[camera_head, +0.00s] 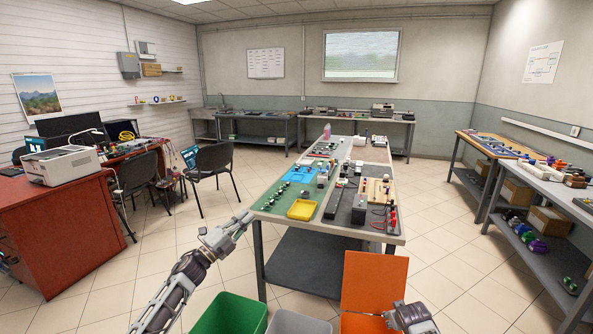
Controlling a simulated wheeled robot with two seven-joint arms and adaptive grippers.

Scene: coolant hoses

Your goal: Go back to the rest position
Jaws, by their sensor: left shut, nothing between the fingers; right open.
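My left gripper (243,218) is at the end of my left arm, which reaches in from the bottom left. It is shut and empty, in front of the near left corner of the middle workbench (285,217). My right gripper (405,316) is low at the bottom edge of the view, in front of an orange panel (374,282). It is open. Part of my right arm is cut off by the picture edge.
A green bin (230,314) and a grey bin (298,322) stand below, between my arms. A red desk (60,225) stands left and a side bench (545,188) right.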

